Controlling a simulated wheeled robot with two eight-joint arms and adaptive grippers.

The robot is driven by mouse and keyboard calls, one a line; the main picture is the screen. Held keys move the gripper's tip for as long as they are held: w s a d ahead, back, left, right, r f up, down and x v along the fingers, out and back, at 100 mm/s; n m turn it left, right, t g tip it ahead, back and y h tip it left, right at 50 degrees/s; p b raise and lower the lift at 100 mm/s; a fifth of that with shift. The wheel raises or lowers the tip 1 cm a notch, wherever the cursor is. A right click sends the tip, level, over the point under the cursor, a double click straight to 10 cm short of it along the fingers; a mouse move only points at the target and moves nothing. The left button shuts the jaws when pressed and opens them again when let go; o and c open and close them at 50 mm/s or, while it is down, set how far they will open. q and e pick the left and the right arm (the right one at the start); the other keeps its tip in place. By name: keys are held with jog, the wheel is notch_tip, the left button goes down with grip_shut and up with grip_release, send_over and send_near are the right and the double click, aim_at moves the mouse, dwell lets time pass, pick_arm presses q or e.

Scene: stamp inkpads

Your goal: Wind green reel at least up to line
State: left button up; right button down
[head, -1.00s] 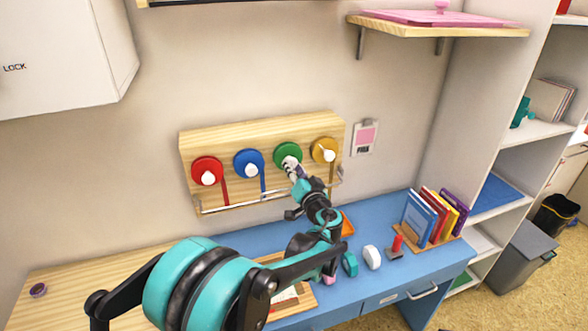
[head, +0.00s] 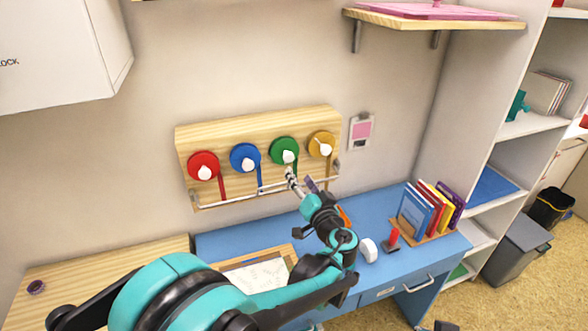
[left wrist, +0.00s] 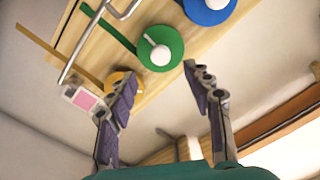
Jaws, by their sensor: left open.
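The green reel (head: 279,146) with its white knob (head: 288,156) is third from the left on a wooden wall board (head: 225,138). In the left wrist view the green reel (left wrist: 173,40) shows ahead of the fingers, with a green strap (left wrist: 108,28) running from it toward the metal rail. In the head view this strap is mostly hidden behind my gripper. My left gripper (head: 301,179) is just below the reel, open and empty. Its two fingers are spread wide in the left wrist view (left wrist: 160,82), apart from the knob. My right gripper is not in view.
Red (head: 198,161), blue (head: 241,154) and yellow (head: 320,140) reels sit on the same board. A metal rail (head: 230,200) runs along its lower edge. Below are a blue desk (head: 225,243), books (head: 415,210) and a red-handled stamp (head: 392,238).

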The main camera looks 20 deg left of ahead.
pick_arm(q)
jog(key=shift+v, duration=1.75)
jog(key=s+a+f+g+h, duration=0.3)
jog(key=s+a+f+g, duration=0.2)
jog(key=s+a+f, duration=0.35)
jog(key=s+d+f+g+h+b, duration=0.1)
jog(key=s+d+f+h, duration=0.1)
jog(key=s, duration=0.6)
jog(key=s+d+f+g+h, duration=0.1)
jog(key=s+d+f+h, duration=0.1)
jog(key=s+h, duration=0.3)
jog(key=s+f, duration=0.1)
jog(key=s, duration=0.3)
jog(key=shift+s+f+g+b, duration=0.35)
jog(key=shift+f+g+b, duration=0.05)
jog(key=shift+d, duration=0.15)
